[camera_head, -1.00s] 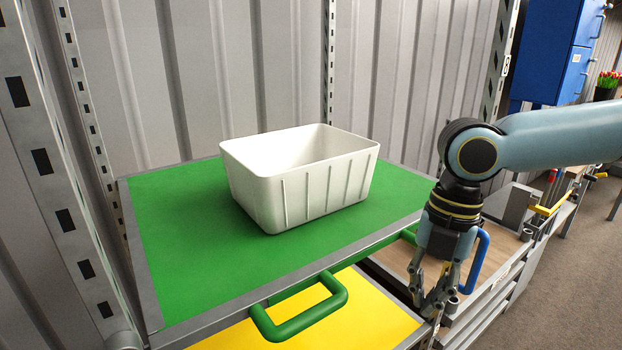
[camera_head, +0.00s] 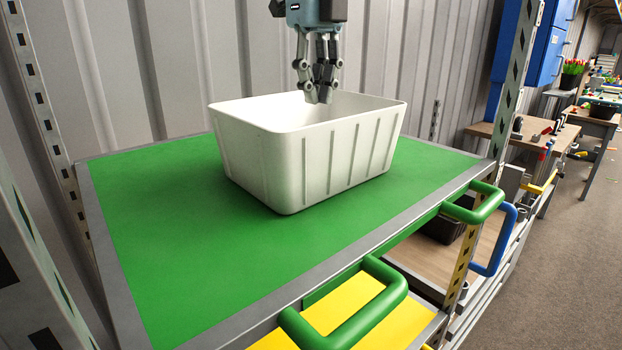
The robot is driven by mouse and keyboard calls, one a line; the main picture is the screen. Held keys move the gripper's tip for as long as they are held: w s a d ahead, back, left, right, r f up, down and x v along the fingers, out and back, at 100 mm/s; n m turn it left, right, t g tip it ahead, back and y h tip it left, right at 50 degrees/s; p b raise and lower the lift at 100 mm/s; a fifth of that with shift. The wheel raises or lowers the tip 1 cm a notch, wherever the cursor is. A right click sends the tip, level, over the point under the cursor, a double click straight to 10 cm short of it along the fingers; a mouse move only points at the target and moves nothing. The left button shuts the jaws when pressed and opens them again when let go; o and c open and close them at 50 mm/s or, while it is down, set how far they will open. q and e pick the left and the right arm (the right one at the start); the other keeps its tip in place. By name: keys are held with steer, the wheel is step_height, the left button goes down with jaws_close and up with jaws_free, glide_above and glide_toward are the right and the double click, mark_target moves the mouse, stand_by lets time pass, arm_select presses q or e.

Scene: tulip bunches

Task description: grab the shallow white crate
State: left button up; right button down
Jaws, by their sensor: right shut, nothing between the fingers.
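The white crate (camera_head: 325,160) stands upright on the green shelf top (camera_head: 170,235). Its open top faces up, and the part of its inside that I can see looks empty. My right gripper (camera_head: 319,98) hangs down from the top of the view, over the crate's opening. Its fingers are closed together, with nothing between them. The fingertips are near the crate's rim height, in front of the far wall; I cannot tell whether they touch it. My left gripper is not in view.
Green handles (camera_head: 352,310) stick out at the shelf's front edge, with a blue handle (camera_head: 495,240) at right. A yellow surface (camera_head: 350,325) lies below. A metal post (camera_head: 515,80) stands at right, a corrugated wall behind. The green top is clear left of the crate.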

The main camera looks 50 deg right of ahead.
mark_target(333, 157)
step_height(333, 157, down, 10)
steer(key=shift+f+b, duration=0.1)
steer(key=shift+b, duration=0.85)
steer(key=s, duration=0.2)
steer(key=s+p, duration=0.1)
steer(key=shift+s+a+r, duration=0.25)
steer(key=shift+s, duration=0.3)
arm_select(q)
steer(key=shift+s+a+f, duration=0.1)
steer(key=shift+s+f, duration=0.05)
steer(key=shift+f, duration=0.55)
arm_select(e)
steer(key=shift+f, duration=0.1)
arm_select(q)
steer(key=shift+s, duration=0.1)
